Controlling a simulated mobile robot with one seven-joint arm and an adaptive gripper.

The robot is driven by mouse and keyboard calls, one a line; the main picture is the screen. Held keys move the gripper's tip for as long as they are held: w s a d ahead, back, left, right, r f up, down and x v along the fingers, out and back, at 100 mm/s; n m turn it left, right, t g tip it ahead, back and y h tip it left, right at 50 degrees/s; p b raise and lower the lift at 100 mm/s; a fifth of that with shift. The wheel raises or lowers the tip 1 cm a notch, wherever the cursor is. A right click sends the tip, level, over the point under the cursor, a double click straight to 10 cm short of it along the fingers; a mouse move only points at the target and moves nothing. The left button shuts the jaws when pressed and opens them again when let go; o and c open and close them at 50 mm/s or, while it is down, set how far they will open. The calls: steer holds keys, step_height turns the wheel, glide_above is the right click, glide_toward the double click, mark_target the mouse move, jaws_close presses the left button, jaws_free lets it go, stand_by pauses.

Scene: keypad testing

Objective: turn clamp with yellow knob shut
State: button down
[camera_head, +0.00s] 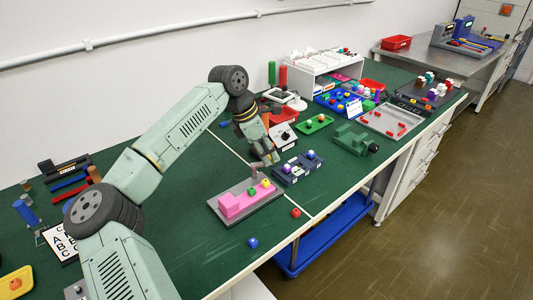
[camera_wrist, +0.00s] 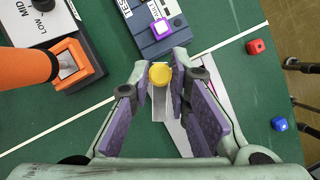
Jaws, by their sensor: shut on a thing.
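The yellow knob (camera_wrist: 160,74) is between my gripper's (camera_wrist: 158,76) fingertips in the wrist view, and the fingers are shut on it. A grey lever (camera_wrist: 160,104) runs from the knob back toward my palm. In the head view my gripper (camera_head: 270,161) is low over the table, at the far side of a grey fixture plate (camera_head: 262,203). A pink block (camera_head: 234,205) stands on this plate. My fingers hide part of the lever and plate in the wrist view, so the clamp's exact angle is hard to tell.
A dark box with a purple button (camera_wrist: 163,27) stands just ahead of my fingertips. A device with an orange square frame (camera_wrist: 76,64) is at left. A red cube (camera_head: 296,212) and a blue cube (camera_head: 252,243) lie on bare green table near the front edge.

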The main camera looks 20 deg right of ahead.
steer(key=m, duration=0.1)
steer(key=s+m+g, duration=0.1)
steer(key=m, duration=0.1)
steer(key=shift+s+a+m+y, duration=0.1)
steer(key=shift+a+m+y, duration=0.05)
steer(key=shift+m+y, duration=0.15)
steer(key=m, duration=0.1)
steer(key=s+m+g, duration=0.1)
steer(key=shift+a+m+y, duration=0.25)
steer(key=shift+m+y, duration=0.05)
steer(key=shift+m, duration=0.1)
steer(key=m, duration=0.2)
steer(key=a+m+g+y, duration=0.1)
steer(key=shift+s, duration=0.3)
steer(key=shift+s+a+m+g+y, duration=0.15)
steer(key=shift+a+m+y, duration=0.05)
steer(key=shift+m, duration=0.6)
steer(key=shift+s+a+m+g+y, duration=0.1)
steer(key=shift+a+m+g+y, duration=0.1)
steer(key=shift+m, duration=0.6)
steer(key=c, duration=1.5)
jaws_free()
